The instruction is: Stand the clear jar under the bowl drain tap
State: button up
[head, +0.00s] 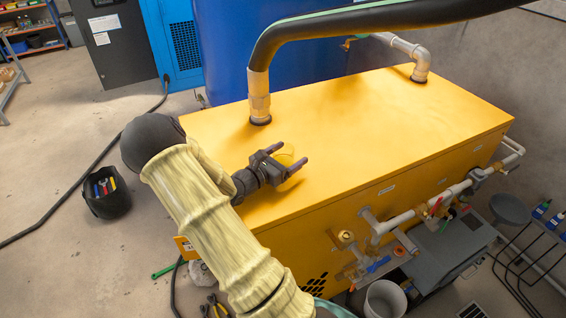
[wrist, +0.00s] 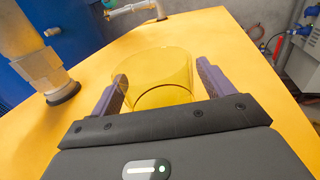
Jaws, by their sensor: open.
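The clear jar (head: 286,155) stands on the flat yellow top of the cabinet (head: 370,130) and is see-through, tinted yellow by what lies behind it. In the wrist view the jar (wrist: 152,68) is between my fingers, with its wide round rim facing me. My gripper (head: 291,155) is open around the jar, one finger on each side, and it also shows in the wrist view (wrist: 160,88). A gap shows at the right finger; contact at the left is unclear. Small taps with a red handle (head: 436,206) and a blue handle (head: 378,264) are on the cabinet's front pipework. I cannot tell which is the bowl drain tap.
A thick black hose (head: 330,38) rises from the cabinet top behind my gripper. A pale bucket (head: 385,300) stands on the floor below the pipes, beside a grey box (head: 450,245). A black tool bin (head: 107,194) stands on open floor at left.

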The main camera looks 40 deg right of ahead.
jog(key=shift+c, duration=0.4)
jog(key=c, duration=1.1)
notch_tip(320, 180, up, 10)
jog(key=b, duration=0.1)
